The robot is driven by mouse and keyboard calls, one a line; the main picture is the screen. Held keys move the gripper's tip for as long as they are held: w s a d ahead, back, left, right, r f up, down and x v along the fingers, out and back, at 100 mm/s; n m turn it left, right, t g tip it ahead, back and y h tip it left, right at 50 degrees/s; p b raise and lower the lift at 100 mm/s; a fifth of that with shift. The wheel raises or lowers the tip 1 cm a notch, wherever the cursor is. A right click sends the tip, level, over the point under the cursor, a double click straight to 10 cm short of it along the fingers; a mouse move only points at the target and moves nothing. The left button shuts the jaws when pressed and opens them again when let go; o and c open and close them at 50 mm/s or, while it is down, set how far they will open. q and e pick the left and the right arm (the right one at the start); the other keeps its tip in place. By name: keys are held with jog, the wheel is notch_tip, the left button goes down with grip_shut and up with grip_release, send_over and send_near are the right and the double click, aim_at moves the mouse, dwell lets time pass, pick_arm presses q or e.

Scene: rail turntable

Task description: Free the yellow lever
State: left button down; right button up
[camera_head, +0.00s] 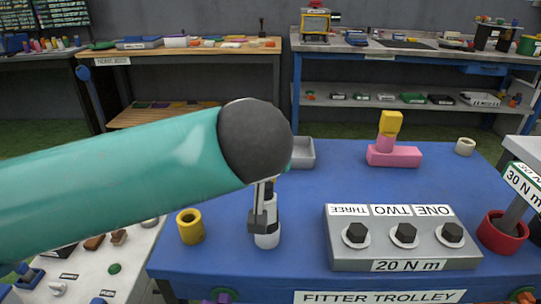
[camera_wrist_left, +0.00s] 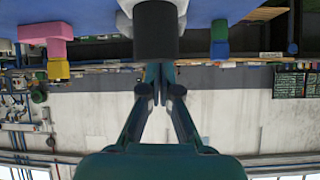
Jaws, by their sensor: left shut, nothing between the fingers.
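A yellow block (camera_head: 391,122) sits on a pink upright and a flat pink base (camera_head: 394,156) at the back of the blue trolley top; I cannot tell whether this is the yellow lever. It also shows upside down in the left wrist view (camera_wrist_left: 58,69). My left gripper (camera_head: 258,222) is shut and empty, pointing down beside a white and black cylinder (camera_head: 267,236). Its closed fingers (camera_wrist_left: 155,80) show in the wrist view, just short of a dark cylinder (camera_wrist_left: 155,30). My left arm hides part of the trolley. My right gripper is not in view.
A grey block (camera_head: 400,266) labelled 20 N m bears three dark hex heads. A yellow cup (camera_head: 190,226) stands left of the gripper and a red cup (camera_head: 501,233) on the right holds a grey bar. A grey tray (camera_head: 302,153) is behind.

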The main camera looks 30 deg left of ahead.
pick_arm(q)
jog(key=shift+w+a+r, duration=0.15)
jog(key=shift+w+r, duration=0.15)
jog(key=shift+r, duration=0.05)
jog(key=s+d+r+p, duration=0.1)
jog(key=r, duration=0.1)
jog(key=s+r+p, duration=0.1)
jog(key=s+r, duration=0.1)
jog(key=s+d+r, duration=0.1)
jog(key=s+r, duration=0.1)
jog(key=r, duration=0.1)
jog(key=shift+d+p, duration=0.3)
jog(key=shift+p, duration=0.1)
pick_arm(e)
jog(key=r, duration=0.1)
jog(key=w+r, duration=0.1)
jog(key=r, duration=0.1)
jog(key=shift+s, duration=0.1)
